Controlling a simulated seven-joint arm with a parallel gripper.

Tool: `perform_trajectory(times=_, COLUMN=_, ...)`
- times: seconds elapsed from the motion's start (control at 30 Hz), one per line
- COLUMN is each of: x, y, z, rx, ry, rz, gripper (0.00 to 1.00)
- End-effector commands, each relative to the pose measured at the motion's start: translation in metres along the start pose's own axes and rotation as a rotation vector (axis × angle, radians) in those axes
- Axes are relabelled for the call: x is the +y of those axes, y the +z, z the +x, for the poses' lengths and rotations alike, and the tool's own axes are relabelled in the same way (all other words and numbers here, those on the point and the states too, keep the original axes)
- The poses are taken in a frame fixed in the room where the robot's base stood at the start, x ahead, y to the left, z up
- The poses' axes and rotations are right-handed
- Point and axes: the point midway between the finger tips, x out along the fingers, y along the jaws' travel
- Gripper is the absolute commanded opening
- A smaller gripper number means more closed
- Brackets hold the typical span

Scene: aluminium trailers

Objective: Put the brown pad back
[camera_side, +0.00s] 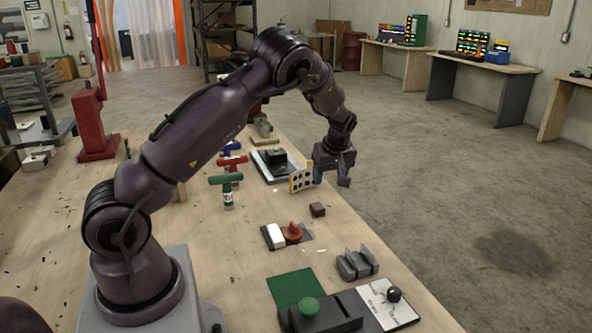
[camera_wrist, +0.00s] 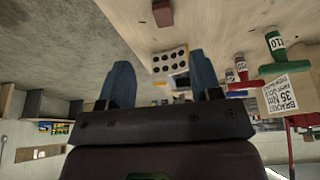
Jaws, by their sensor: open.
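A small brown block (camera_side: 317,209), which looks like the brown pad, lies on the wooden table near its right edge. It also shows at the top of the wrist view (camera_wrist: 163,13). My gripper (camera_side: 331,178) is above the table's right edge, behind the block in the side view. Its two blue fingers stand apart with nothing held between them in the wrist view (camera_wrist: 159,58). A dark flat base (camera_side: 306,238) in front of the block carries a white block (camera_side: 274,236) and an orange-brown knobbed piece (camera_side: 292,232).
An upright white plate with black dots (camera_side: 301,181) stands close left of my gripper. Green (camera_side: 227,190) and red T-handled tools stand further left. A grey clamp-like block (camera_side: 357,264) and a green mat (camera_side: 296,287) lie nearer the camera.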

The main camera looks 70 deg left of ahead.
Motion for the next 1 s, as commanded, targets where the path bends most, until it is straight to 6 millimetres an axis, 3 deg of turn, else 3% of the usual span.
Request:
perform_trajectory(times=0.13, x=-0.006, y=0.022, z=-0.072, rx=-0.084, ry=0.102, rz=0.131, gripper=0.58)
perform_trajectory(times=0.27, x=-0.025, y=0.051, z=-0.136, rx=-0.145, ry=0.206, rz=0.309, gripper=0.58)
perform_trajectory(times=0.4, x=-0.056, y=0.084, z=-0.198, rx=-0.170, ry=0.325, rz=0.528, gripper=0.58)
perform_trajectory(times=0.53, x=-0.095, y=0.115, z=-0.245, rx=-0.153, ry=0.431, rz=0.749, gripper=0.58)
perform_trajectory(times=0.73, x=-0.164, y=0.158, z=-0.286, rx=-0.052, ry=0.556, rz=1.092, gripper=0.58)
perform_trajectory(times=0.9, x=-0.206, y=0.180, z=-0.293, rx=0.051, ry=0.601, rz=1.298, gripper=0.58)
perform_trajectory(times=1.0, x=-0.219, y=0.186, z=-0.293, rx=0.088, ry=0.609, rz=1.363, gripper=0.58)
